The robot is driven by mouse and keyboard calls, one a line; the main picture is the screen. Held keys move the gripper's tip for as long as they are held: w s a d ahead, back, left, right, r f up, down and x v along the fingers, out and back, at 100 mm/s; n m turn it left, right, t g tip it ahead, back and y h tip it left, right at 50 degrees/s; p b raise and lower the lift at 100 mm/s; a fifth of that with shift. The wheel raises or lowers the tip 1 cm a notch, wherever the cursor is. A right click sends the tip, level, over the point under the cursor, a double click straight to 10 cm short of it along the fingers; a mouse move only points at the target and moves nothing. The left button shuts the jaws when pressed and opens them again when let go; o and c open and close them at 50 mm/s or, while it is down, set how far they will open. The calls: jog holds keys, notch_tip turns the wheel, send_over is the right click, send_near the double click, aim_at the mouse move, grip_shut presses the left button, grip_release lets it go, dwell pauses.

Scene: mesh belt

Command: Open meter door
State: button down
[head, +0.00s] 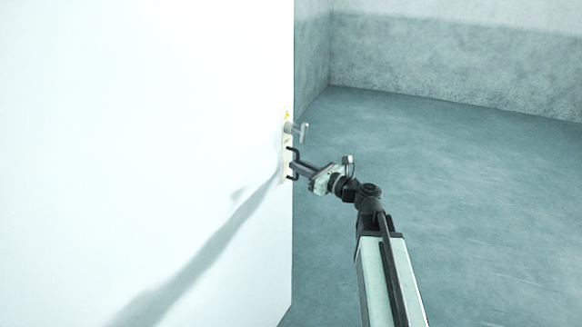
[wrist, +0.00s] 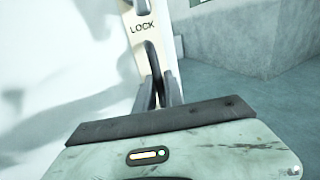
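The large white door or panel (head: 150,120) fills the left of the head view. On its right edge is a pale lock plate (head: 286,144), marked LOCK in the wrist view (wrist: 142,26). A black bar handle (head: 292,151) stands out from the plate; its upper part shows in the wrist view (wrist: 152,58). My gripper (head: 295,166) is at the handle's middle. In the wrist view its two dark fingers (wrist: 160,92) stand close together on either side of the bar and look shut on it. The exact contact is partly hidden.
A grey lever (head: 302,131) sticks out just above the black handle. Open blue-grey floor (head: 480,210) lies to the right, with grey walls (head: 450,60) behind. A dark arm shadow falls across the white surface.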

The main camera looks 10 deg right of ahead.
jog(key=shift+w+d+r, duration=0.1)
jog(key=shift+w+d, duration=0.05)
jog(key=shift+w, duration=0.2)
jog(key=c, duration=1.5)
grip_release()
jog(key=shift+w, duration=0.1)
jog(key=shift+a, duration=0.25)
jog(key=v, duration=0.8)
